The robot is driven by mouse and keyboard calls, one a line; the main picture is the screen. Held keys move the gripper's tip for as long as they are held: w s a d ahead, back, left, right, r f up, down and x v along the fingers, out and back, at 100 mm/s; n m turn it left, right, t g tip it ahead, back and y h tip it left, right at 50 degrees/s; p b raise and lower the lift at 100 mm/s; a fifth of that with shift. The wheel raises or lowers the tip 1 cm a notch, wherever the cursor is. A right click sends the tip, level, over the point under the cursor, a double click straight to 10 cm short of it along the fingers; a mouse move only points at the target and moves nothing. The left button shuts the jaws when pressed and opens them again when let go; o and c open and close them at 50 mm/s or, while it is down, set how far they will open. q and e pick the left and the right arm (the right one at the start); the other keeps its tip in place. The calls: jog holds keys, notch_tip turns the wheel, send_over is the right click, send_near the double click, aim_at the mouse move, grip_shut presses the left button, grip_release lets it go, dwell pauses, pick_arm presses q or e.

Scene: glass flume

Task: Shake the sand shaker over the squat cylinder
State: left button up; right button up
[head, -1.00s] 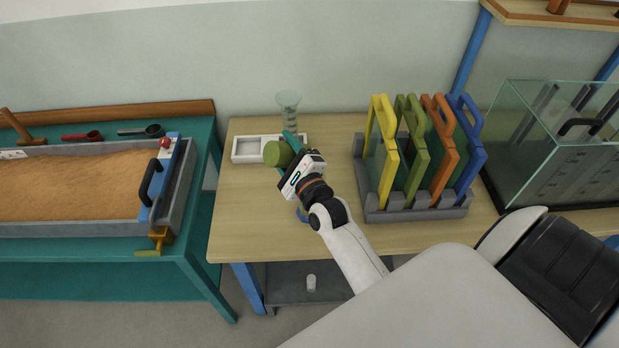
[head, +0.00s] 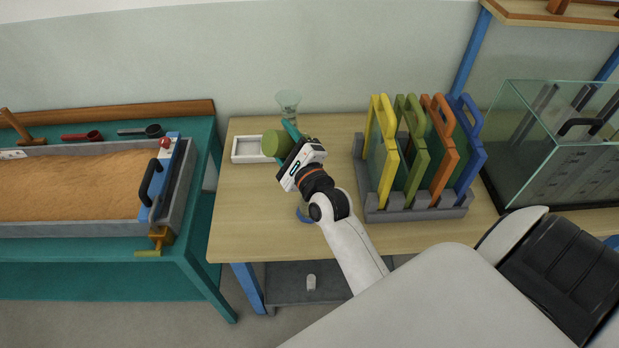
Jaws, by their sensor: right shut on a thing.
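A green cylinder, which looks like the sand shaker (head: 275,143), is held tilted on its side above the back left of the wooden table. My right gripper (head: 289,139) is shut on it, with teal fingers around its right end. A clear glass cylinder with a flared top (head: 289,101) stands at the table's back, partly hidden by the gripper. A blue round thing (head: 304,216) shows only partly behind my right arm; I cannot tell if it is the squat cylinder. My left gripper is not in view.
A white compartment tray (head: 246,157) lies under the shaker on the wooden table (head: 240,215). A rack of coloured framed panels (head: 415,210) stands to the right, and a glass tank (head: 545,150) beyond it. A sand-filled flume (head: 80,185) is at left.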

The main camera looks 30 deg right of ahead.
notch_tip(320, 180, down, 4)
jog(key=shift+r, duration=0.35)
notch_tip(320, 180, up, 3)
jog(key=shift+r, duration=0.1)
notch_tip(320, 180, down, 3)
jog(key=shift+r, duration=0.2)
jog(key=shift+f, duration=0.3)
